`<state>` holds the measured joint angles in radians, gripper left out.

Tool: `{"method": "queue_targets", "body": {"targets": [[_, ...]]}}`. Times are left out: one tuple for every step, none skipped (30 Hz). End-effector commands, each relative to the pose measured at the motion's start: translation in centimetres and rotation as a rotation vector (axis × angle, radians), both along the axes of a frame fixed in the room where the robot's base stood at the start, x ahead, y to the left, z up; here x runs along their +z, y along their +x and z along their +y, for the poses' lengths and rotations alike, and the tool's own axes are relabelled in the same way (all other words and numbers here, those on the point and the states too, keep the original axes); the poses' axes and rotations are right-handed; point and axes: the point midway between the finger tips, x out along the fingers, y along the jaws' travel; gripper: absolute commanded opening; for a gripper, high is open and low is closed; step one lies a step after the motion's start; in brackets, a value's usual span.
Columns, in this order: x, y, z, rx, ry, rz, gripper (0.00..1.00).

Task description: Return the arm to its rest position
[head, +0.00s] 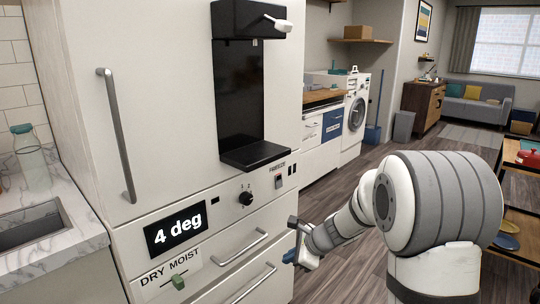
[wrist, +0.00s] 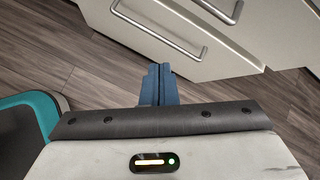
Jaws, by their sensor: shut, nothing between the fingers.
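My gripper (head: 291,257) is in front of the lower drawers of the white fridge, near the right ends of their handles in the head view. In the wrist view, its two blue fingers (wrist: 159,85) are together with nothing between them. My arm reaches in from the right, bent, and is apart from the cabinet front as far as I can tell. The upper drawer handle (head: 240,247) and lower drawer handle (head: 255,284) are both free of the gripper. In the wrist view a drawer handle (wrist: 158,30) lies beyond the fingertips.
The fridge (head: 165,90) has a black dispenser (head: 240,105) and a tall door handle (head: 116,135). A marble counter with a sink (head: 35,225) is at left. A shelf rack (head: 522,195) stands at right, close to my arm. Open wood floor (head: 340,185) lies behind.

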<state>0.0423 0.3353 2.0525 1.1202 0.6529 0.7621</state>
Motion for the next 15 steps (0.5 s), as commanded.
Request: {"method": "queue_targets", "body": {"targets": [[4.7, -2.1, 0.0, 0.108, -0.062, -0.051, 0.0], [6.1, -3.4, 0.0, 0.175, -0.101, -0.076, 0.0], [8.0, -5.1, -0.1, 0.264, -0.154, -0.11, 0.0], [9.3, -6.3, -0.2, 0.331, -0.193, -0.134, 0.0], [10.6, -7.6, -0.4, 0.398, -0.233, -0.157, 0.0], [12.3, -9.3, -0.7, 0.485, -0.286, -0.187, 0.0], [13.5, -10.6, -0.9, 0.551, -0.327, -0.207, 0.0], [14.6, -11.9, -1.2, 0.616, -0.367, -0.227, 0.0], [16.1, -13.5, -1.7, 0.704, -0.421, -0.252, 0.0], [17.2, -14.8, -2.1, 0.77, -0.462, -0.269, 0.0], [18.2, -16.0, -2.5, 0.834, -0.503, -0.286, 0.0], [19.6, -17.7, -3.1, 0.92, -0.557, -0.303, 0.0], [20.5, -18.8, -3.6, 0.984, -0.599, -0.316, 0.0], [21.4, -20.0, -4.1, 1.045, -0.639, -0.327, 0.0], [22.5, -21.4, -4.8, 1.125, -0.691, -0.338, 0.0]]}}
